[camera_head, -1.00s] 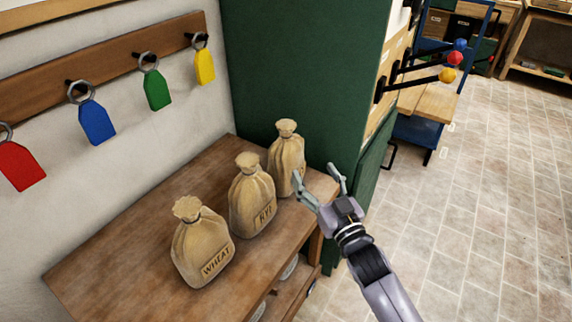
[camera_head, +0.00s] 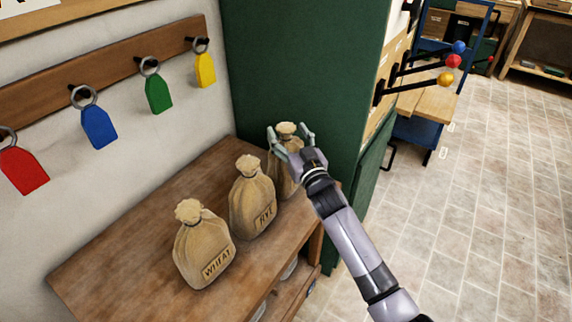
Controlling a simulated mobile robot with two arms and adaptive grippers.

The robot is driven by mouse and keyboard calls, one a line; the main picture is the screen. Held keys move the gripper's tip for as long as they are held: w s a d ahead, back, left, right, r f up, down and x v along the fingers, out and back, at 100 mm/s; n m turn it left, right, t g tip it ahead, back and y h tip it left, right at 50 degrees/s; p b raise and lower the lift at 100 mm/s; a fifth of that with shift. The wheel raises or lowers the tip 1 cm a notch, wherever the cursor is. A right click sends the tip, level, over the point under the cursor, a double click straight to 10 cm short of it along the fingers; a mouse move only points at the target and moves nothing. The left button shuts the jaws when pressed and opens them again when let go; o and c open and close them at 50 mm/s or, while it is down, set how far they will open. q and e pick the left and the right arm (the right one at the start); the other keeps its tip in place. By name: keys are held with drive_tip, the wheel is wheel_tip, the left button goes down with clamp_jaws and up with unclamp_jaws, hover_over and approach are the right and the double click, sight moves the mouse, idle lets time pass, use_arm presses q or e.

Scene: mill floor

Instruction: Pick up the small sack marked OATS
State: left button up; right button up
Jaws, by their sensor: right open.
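Three tan sacks stand in a row on a wooden table. The nearest sack (camera_head: 203,245) is marked WHEAT and the middle sack (camera_head: 252,198) is marked RYE. The far sack (camera_head: 279,178) stands by the green cabinet, and its label is hidden behind my right gripper. My right gripper (camera_head: 290,132) is open, with its fingers on either side of the far sack's tied neck. I cannot tell whether the fingers touch it. My left gripper is not in view.
The wooden table (camera_head: 140,235) has bare room at its left. A green cabinet (camera_head: 290,60) rises right behind the far sack. Red, blue, green and yellow tags hang from a wall rack (camera_head: 115,68). Black rods with coloured balls (camera_head: 445,78) stick out at the right.

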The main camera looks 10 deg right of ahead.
drive_tip(key=shift+x, duration=1.05)
clamp_jaws()
drive_tip(key=shift+r, duration=0.2)
